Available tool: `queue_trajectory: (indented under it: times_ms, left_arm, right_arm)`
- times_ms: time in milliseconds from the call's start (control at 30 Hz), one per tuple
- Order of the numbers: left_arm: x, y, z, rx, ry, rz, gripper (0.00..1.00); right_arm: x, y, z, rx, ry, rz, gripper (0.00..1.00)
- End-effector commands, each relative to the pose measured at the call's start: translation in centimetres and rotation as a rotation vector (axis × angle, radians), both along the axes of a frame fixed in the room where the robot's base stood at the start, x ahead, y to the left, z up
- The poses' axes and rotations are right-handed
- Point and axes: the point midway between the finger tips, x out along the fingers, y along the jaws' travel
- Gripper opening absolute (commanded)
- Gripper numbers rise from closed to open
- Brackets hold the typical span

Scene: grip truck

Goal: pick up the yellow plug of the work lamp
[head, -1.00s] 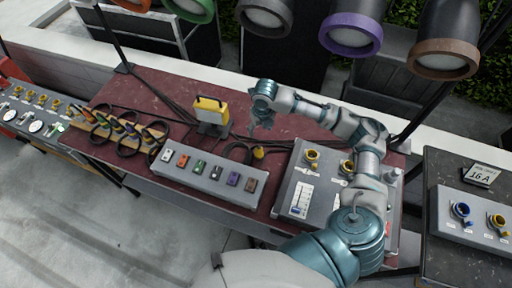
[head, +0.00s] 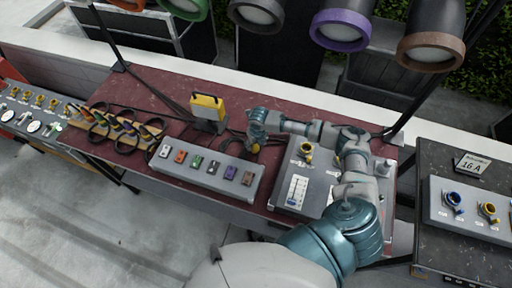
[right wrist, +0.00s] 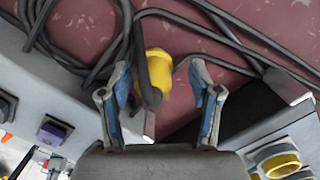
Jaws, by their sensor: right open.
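The yellow plug (right wrist: 158,70) lies on the dark red table top, with its black cable running over it and coiled to the left in the right wrist view. In the head view the plug (head: 254,149) shows just under my right gripper (head: 256,140). In the right wrist view my right gripper (right wrist: 160,105) is open, one finger on each side of the plug, and seems not to touch it. The yellow work lamp (head: 207,107) stands on the table left of the gripper. My left gripper is not in view.
A grey box with several coloured switches (head: 207,170) stands close in front, left of the plug. A grey socket panel (head: 297,190) with yellow sockets is close on the right. Coiled cables with plugs (head: 120,128) lie at the left. Stage lamps (head: 342,28) hang overhead.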

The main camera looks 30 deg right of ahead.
Motion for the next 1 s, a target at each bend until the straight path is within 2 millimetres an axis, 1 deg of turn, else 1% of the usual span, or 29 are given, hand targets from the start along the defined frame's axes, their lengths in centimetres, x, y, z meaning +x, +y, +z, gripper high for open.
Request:
queue_trajectory:
  times_ms: [167, 200, 267, 300, 367, 400, 433, 467, 767, 867, 1000]
  left_arm:
    - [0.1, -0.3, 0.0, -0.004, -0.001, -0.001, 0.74]
    - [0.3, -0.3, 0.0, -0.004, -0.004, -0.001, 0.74]
    - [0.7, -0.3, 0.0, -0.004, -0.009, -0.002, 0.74]
    - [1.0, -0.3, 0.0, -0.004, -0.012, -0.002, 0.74]
    - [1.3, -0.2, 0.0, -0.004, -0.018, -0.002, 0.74]
    - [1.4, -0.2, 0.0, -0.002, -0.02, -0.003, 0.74]
    - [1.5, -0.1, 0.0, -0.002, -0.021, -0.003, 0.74]
    - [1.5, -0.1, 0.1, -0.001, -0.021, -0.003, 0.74]
    - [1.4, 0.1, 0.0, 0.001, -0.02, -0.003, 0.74]
    - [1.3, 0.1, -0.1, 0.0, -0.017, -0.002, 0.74]
    - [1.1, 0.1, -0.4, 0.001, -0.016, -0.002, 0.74]
  right_arm:
    - [0.0, 0.3, 0.0, -0.001, -0.001, 0.001, 0.63]
    - [0.0, 0.3, 0.0, -0.001, -0.001, 0.001, 0.61]
    - [0.0, 0.3, 0.0, -0.001, -0.001, 0.002, 0.46]
    - [0.0, 0.2, 0.0, -0.001, -0.001, 0.001, 0.36]
    - [0.0, 0.2, 0.0, 0.0, -0.001, 0.001, 0.21]
    - [0.0, 0.1, 0.0, 0.0, -0.001, 0.001, 0.11]
    - [0.0, 0.1, 0.0, 0.001, -0.001, 0.001, 0.03]
    - [0.0, 0.0, 0.0, 0.001, -0.001, 0.001, 0.0]
    - [0.0, 0.0, 0.3, 0.001, -0.002, 0.001, 0.0]
    - [0.1, 0.0, 1.6, 0.002, -0.004, 0.001, 0.0]
    - [0.1, 0.0, 4.5, 0.001, -0.006, 0.002, 0.0]
